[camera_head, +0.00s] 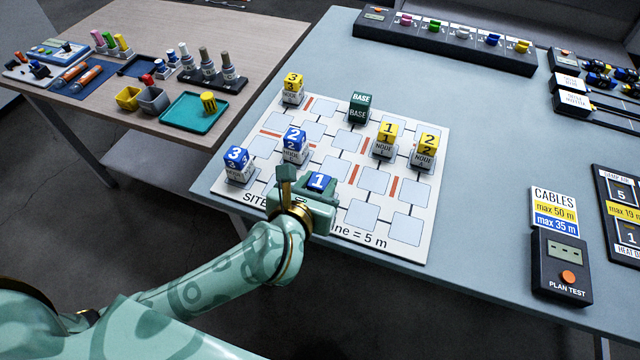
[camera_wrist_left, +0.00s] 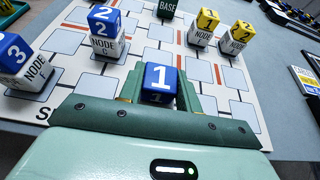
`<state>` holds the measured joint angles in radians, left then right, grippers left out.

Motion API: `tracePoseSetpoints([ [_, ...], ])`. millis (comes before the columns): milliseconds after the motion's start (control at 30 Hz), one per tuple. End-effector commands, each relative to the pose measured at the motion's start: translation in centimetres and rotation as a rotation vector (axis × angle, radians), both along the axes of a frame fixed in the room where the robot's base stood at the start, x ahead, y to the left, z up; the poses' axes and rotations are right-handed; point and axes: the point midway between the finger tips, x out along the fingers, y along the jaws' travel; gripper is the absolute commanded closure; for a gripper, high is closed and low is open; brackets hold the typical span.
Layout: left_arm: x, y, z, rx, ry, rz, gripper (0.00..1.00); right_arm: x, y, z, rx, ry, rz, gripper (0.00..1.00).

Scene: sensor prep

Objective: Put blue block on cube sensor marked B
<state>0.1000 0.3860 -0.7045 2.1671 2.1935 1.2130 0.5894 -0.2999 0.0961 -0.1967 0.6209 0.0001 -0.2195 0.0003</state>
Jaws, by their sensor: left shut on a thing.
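A blue block with a white 1 (camera_head: 319,181) sits between the fingers of my left gripper (camera_head: 306,190), which is shut on it. In the left wrist view the blue 1 block (camera_wrist_left: 160,80) shows its top and part of its front between the fingers. It is over the front part of the site board; what is under it is hidden. White node cubes stand on the board: one under the blue 2 block (camera_head: 295,137) appears to read C, and one is under the blue 3 block (camera_head: 236,157). I cannot make out a B. My right gripper is not in view.
The white site board (camera_head: 420,240) also carries a green BASE cube (camera_head: 359,106), a yellow 1 block (camera_head: 388,132), a yellow 2 block (camera_head: 427,142) and a yellow 3 block (camera_head: 292,81), on node cubes. A cables sign and plan test box (camera_head: 561,268) stand right. The board's front right is clear.

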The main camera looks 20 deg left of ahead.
Motion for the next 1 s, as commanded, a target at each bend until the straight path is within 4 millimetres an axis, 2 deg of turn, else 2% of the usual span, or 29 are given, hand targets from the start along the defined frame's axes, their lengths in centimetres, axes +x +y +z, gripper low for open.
tracePoseSetpoints([
  [100, 0.0, 0.0, -0.5, 0.0, 0.002, 0.0, 0.88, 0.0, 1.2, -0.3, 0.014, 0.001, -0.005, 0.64],
  [133, 0.0, 0.0, -0.4, -0.001, 0.001, 0.0, 0.58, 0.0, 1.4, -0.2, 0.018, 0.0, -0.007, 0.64],
  [200, 0.0, 0.0, -0.3, 0.0, 0.001, 0.0, 0.44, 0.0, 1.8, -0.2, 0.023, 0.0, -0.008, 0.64],
  [567, -0.4, 0.0, 0.3, 0.0, 0.001, -0.001, 0.44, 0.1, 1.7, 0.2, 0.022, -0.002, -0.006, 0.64],
  [667, -2.0, 0.0, 1.0, -0.001, 0.002, -0.002, 0.44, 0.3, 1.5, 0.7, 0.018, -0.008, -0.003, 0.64],
  [1000, -9.1, 0.3, 3.9, -0.002, 0.002, -0.001, 0.44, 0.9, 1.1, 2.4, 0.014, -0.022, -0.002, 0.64],
])
